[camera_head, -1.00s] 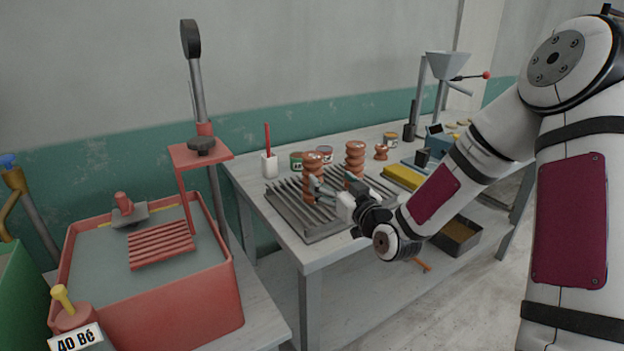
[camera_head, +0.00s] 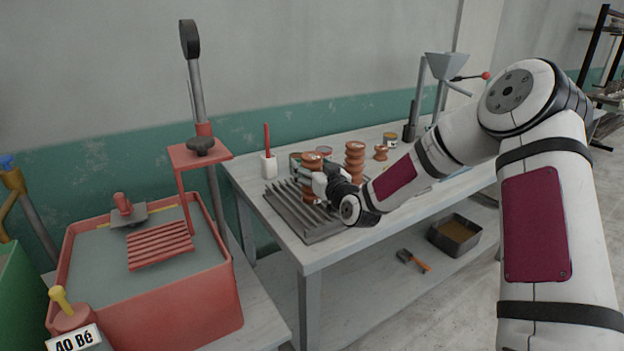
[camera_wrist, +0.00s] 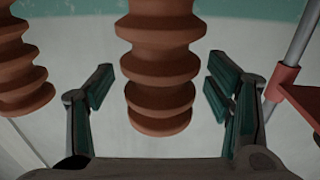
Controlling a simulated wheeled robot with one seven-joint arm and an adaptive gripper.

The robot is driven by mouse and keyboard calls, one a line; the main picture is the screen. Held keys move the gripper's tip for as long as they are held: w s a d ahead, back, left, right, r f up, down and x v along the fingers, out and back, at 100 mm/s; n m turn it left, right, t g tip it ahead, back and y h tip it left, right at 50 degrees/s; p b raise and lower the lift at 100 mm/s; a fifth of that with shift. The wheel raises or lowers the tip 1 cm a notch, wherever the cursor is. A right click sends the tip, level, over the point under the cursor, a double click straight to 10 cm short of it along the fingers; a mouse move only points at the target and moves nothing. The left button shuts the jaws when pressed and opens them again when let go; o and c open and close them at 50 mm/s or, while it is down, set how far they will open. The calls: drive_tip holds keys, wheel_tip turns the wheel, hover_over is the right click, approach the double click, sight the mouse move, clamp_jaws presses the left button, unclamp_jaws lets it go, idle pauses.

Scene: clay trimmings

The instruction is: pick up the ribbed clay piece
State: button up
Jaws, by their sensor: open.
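A brown ribbed clay piece (camera_head: 311,160) stands at the left on the slatted grey rack. A second ribbed piece (camera_head: 355,158) stands to its right. My gripper (camera_head: 312,181) is at the right side of the left piece, and its fingers are partly hard to make out there. In the wrist view, a ribbed piece (camera_wrist: 160,62) fills the middle, between the two spread fingers of my gripper (camera_wrist: 160,85). Gaps show on both sides of it. Another ribbed piece (camera_wrist: 18,70) is at the left edge, outside the fingers.
The slatted rack (camera_head: 290,212) lies on a grey table (camera_head: 325,255). A white pot with a red handle (camera_head: 268,166) and small tins stand behind it. A red tub (camera_head: 190,300) is at the left. A grey bin (camera_head: 455,238) is on the lower shelf.

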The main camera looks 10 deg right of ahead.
drive_tip(key=c, duration=1.5)
drive_tip(key=shift+r, duration=0.1)
clamp_jaws()
